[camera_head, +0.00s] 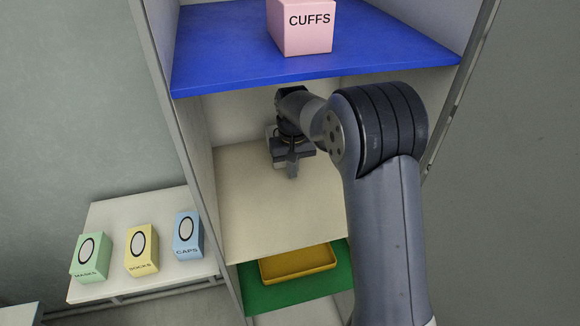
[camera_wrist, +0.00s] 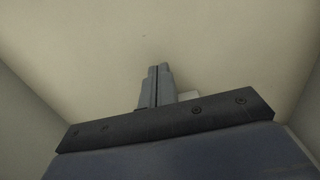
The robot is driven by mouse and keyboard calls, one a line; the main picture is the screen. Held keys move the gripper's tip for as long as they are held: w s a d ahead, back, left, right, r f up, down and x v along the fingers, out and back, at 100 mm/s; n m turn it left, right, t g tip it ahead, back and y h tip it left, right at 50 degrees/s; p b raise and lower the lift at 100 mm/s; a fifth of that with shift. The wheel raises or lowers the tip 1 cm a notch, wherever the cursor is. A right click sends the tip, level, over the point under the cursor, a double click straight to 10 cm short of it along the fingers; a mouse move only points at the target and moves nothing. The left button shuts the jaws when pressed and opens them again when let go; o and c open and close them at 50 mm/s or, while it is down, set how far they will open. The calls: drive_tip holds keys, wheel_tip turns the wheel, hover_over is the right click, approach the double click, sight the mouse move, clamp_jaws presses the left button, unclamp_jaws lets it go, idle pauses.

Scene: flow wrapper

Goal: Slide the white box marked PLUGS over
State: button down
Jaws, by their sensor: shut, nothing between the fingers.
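My gripper (camera_head: 292,172) is inside the middle compartment of the shelf unit, over the cream shelf (camera_head: 250,205). In the wrist view its two fingers (camera_wrist: 157,70) are together, with nothing between them. No box with the word PLUGS can be read in either view. A small pale block (camera_wrist: 189,95) shows just right of the fingers in the wrist view, mostly hidden behind the gripper body. I cannot tell whether it is the white box or whether the fingers touch it.
A pink CUFFS box (camera_head: 305,38) stands on the blue shelf (camera_head: 215,62) above my arm. Below, a yellow tray (camera_head: 298,265) sits on a green shelf (camera_head: 285,295). Left, a white side shelf (camera_head: 130,210) holds MASKS, SOCKS and CAPS boxes. Side walls close in the compartment.

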wheel_tip(320, 180, up, 10)
drive_tip(key=b, duration=0.1)
idle(0.4)
